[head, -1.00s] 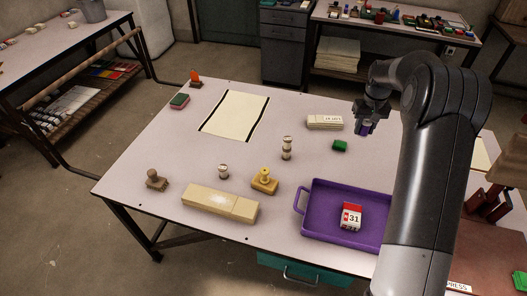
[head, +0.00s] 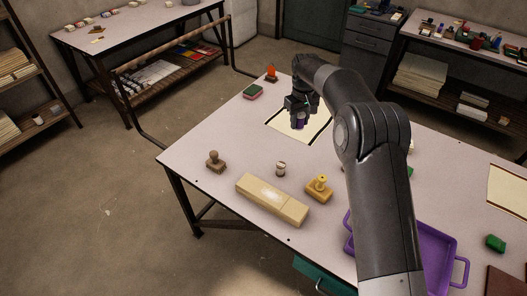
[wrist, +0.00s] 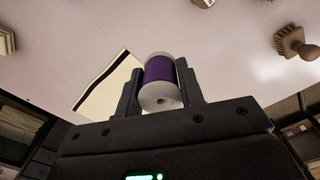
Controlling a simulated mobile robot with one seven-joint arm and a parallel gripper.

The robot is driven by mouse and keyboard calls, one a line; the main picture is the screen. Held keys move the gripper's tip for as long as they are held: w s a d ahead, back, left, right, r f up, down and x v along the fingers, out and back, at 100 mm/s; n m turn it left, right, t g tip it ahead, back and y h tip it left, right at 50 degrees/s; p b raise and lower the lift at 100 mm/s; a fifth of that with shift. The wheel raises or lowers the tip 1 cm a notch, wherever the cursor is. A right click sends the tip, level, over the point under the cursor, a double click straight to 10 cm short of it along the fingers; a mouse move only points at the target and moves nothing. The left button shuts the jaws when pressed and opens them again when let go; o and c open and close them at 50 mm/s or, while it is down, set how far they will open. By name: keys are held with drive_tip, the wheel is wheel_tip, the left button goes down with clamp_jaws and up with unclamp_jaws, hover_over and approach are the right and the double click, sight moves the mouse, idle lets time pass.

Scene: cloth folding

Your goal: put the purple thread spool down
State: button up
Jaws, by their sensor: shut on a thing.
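The purple thread spool (wrist: 159,72) is between the two fingers of my gripper (wrist: 160,85) in the wrist view; its white end faces the camera. In the head view my gripper (head: 299,116) is shut on the spool (head: 299,121), over the cream sheet with dark edge strips (head: 287,126) on the table (head: 225,127). The sheet also shows behind the gripper in the wrist view (wrist: 103,88). I cannot tell how high the spool is above the table. My arm hides part of the sheet and the table's right part.
A wooden stamp (head: 215,161), a small spool (head: 280,169), a yellow-handled stamp (head: 319,188) and a long pale box (head: 272,199) stand in front. A green and pink block (head: 253,91) and an orange item (head: 271,73) lie at the back left. A purple tray (head: 437,245) is at right.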

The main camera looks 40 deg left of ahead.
drive_tip(key=shift+s+a, duration=0.55)
drive_tip(key=shift+a, duration=0.25)
wheel_tip(320, 180, down, 5)
hover_over(263, 151)
wheel_tip(263, 151, down, 7)
drive_tip(key=shift+d, duration=0.1)
drive_tip(key=shift+f, duration=2)
drive_tip(key=o, duration=1)
drive_tip(key=shift+f, duration=0.15)
drive_tip(key=shift+c, duration=0.2)
wheel_tip(263, 151, up, 12)
